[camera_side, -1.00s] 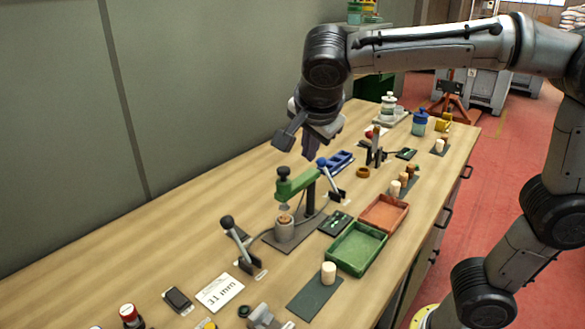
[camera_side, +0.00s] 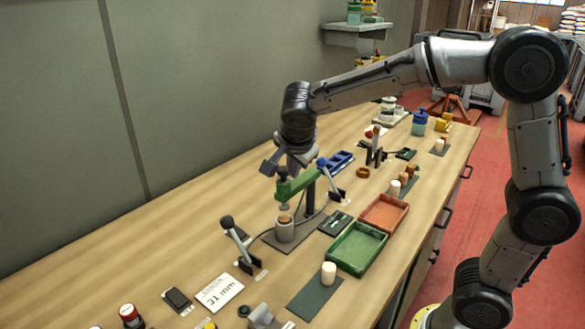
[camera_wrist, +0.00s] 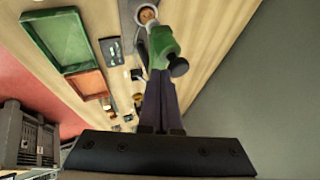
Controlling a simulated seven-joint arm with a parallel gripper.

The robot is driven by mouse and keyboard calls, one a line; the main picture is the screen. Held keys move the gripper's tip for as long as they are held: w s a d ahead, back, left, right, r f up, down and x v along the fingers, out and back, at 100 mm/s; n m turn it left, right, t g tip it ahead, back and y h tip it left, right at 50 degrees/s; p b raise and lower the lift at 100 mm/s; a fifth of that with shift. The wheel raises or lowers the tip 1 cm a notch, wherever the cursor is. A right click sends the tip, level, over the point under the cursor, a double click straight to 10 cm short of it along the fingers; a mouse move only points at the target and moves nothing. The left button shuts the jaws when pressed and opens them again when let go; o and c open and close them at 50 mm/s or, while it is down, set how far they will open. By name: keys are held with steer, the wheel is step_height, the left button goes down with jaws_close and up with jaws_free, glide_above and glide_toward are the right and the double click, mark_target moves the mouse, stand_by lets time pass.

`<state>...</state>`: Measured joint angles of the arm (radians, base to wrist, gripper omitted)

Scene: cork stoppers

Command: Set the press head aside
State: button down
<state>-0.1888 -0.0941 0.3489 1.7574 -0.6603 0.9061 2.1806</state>
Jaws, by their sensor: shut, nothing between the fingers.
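The green press head (camera_side: 297,185) is on the post of a small press, swung out over a grey cylinder (camera_side: 284,231) with a cork stopper (camera_side: 284,218) in its top. A black knob (camera_wrist: 178,66) stands on the head. In the wrist view the green head (camera_wrist: 162,42) lies just beyond my fingertips. My gripper (camera_side: 294,172) is shut and empty, right at the head in the side view, its fingertips partly hidden behind it. In the wrist view my dark purple fingers (camera_wrist: 160,80) are together. Whether they touch the head I cannot tell.
A lever with a blue knob (camera_side: 322,162) stands close right of the press, and a black-knobbed lever (camera_side: 227,222) is nearer. A green tray (camera_side: 357,268) and an orange tray (camera_side: 404,213) lie to the right. The bench along the wall is clear.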

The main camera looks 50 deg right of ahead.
steer(key=shift+w, duration=0.2)
stand_by(0.3)
steer(key=w+m, duration=0.1)
steer(key=m+g+h, duration=0.1)
steer(key=shift+w+a+f+m, duration=0.1)
steer(key=shift+w+a+m, duration=0.1)
steer(key=shift+w+m, duration=0.15)
steer(key=shift+w+g, duration=0.3)
steer(key=shift+w, duration=0.1)
steer(key=w+d+m+g, duration=0.2)
steer(key=w+d+m, duration=0.3)
steer(key=w+d, duration=0.5)
steer(key=shift+w+d+g+h, duration=0.15)
steer(key=shift+w+g+h, duration=0.2)
steer(key=shift+w, duration=1.8)
steer(key=shift+d, duration=0.1)
